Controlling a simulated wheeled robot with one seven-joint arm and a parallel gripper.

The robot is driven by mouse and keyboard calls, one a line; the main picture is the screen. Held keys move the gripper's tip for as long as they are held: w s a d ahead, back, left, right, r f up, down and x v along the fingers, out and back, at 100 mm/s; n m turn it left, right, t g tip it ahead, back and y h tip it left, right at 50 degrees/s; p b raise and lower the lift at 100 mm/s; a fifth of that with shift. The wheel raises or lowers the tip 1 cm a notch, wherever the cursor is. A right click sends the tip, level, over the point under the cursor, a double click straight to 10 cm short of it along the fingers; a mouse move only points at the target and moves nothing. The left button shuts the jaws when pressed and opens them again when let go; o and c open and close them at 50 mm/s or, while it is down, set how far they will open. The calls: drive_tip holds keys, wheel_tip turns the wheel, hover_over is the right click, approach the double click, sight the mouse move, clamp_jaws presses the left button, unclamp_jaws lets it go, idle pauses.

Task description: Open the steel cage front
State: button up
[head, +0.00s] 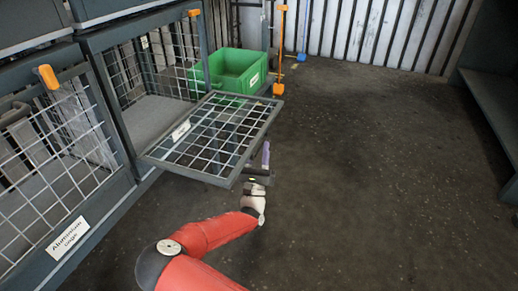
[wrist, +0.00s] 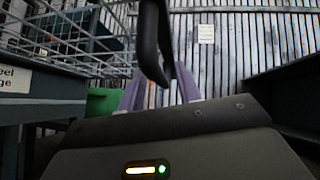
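The steel cage front (head: 215,135) is a wire-mesh panel in a dark frame. It is swung down and sticks out roughly level from the open cage, with a white label on it. My gripper (head: 264,155) is beside and slightly below the panel's outer right edge. In the wrist view its purple fingers (wrist: 160,92) stand apart with a gap between them. A dark curved bar (wrist: 150,40) hangs in front of that gap; contact with the fingers cannot be told. Part of a label (wrist: 14,78) reads "eel".
The closed aluminium cage (head: 68,240) stands at the near left. A green crate (head: 235,70) sits on the floor behind the panel. Blue and orange posts stand near the back wall. A dark shelf (head: 495,110) is at right. The middle floor is clear.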

sight(260, 139)
drive_tip(key=shift+w+r, duration=0.3)
drive_tip(key=shift+w, duration=0.05)
clamp_jaws()
wheel_tip(260, 139, up, 7)
drive_tip(key=n+y+p, duration=0.4)
drive_tip(key=n+p, duration=0.1)
drive_tip(key=p, duration=0.6)
drive_tip(key=shift+d+g+y, duration=0.1)
drive_tip(key=shift+g+y, duration=0.2)
drive_tip(key=r+n+y+p, duration=0.1)
drive_tip(key=n+p, duration=0.1)
drive_tip(key=p, duration=0.1)
drive_tip(key=shift+r+g+y, duration=0.3)
drive_tip(key=shift+r+y, duration=0.1)
drive_tip(key=shift+f, duration=0.1)
